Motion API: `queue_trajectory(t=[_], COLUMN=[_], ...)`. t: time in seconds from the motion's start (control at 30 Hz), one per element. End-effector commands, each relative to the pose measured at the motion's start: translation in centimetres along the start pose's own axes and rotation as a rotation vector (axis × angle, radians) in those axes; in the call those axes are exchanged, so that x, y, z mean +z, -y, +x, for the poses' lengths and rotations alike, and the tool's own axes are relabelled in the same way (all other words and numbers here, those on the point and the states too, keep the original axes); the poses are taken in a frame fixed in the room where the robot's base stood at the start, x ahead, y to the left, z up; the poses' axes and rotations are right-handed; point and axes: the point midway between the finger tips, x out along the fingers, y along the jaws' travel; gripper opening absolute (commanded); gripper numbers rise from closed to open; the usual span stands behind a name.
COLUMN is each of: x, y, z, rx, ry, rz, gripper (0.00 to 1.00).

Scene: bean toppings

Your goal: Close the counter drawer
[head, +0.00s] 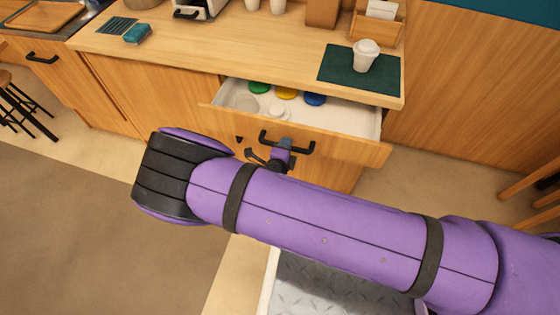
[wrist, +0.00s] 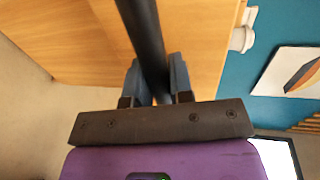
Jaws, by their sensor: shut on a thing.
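The counter drawer (head: 345,144) stands open in the head view, its wooden front out from the counter and its white inside showing. Its black handle (head: 305,148) also shows large in the wrist view (wrist: 141,25), running between my fingers. My gripper (head: 284,147) is at the middle of the handle and is shut on it, one finger on each side in the wrist view (wrist: 157,78). My purple forearm crosses the head view below the drawer and hides part of the gripper and the floor.
Inside the drawer are green (head: 259,87), yellow (head: 287,93) and blue (head: 315,99) round items. On the counter (head: 210,52), a white cup (head: 365,55) stands on a dark green mat (head: 335,73). Stools stand at the far left and right. Floor (head: 70,215) is clear at left.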

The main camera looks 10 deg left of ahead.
Motion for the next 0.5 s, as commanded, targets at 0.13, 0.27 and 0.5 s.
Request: queue_trajectory(t=[0.13,0.27,0.5], x=[-0.2,-0.2,-0.1], y=[0.9,1.6,2.7], z=[4.4,7.8,13.0], rx=[-0.002,-0.002,-0.001], ry=[-0.004,-0.004,-0.003], rz=[0.002,0.003,0.001], gripper=[0.0,0.0,0.0])
